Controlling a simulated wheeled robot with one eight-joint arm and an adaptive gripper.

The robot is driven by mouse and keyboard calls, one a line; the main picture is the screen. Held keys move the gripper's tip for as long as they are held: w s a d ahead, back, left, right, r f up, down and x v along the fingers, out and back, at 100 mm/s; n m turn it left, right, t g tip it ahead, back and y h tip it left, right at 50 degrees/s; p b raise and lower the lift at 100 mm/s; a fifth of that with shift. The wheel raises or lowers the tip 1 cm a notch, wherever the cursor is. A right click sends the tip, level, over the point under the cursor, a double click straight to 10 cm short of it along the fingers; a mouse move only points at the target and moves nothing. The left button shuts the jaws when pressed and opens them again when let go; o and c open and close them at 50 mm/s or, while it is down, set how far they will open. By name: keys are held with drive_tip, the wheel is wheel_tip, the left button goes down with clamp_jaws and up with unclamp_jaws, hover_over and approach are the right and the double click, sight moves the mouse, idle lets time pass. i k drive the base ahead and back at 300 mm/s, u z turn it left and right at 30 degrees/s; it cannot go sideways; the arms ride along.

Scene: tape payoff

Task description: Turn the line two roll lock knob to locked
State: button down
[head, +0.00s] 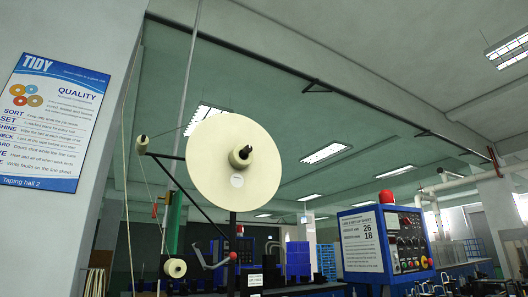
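A large cream tape roll (220,175) hangs on a stand in the middle of the head view, its flat face toward me. A dark hub with a small black knob-like end (245,152) sticks out of its centre; I cannot tell whether this is the lock knob, or its locked or unlocked position. A dark post (232,235) stands below the roll. A blue control cabinet (408,238) with a line 2 sheet (362,242) stands to the right. My gripper is not in view.
A grey lever-like arm (210,262) with a red part sits below the roll. A small cream spool (175,268) and thin tape strands are at left. A pillar with a quality poster (52,120) fills the left side. Blue crates (298,258) stand behind.

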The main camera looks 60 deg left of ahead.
sight(248, 150)
drive_tip(key=u, duration=3)
drive_tip(key=i, duration=0.5)
drive_tip(key=u, duration=0.05)
drive_tip(key=k, duration=0.5)
drive_tip(key=u, duration=1.9)
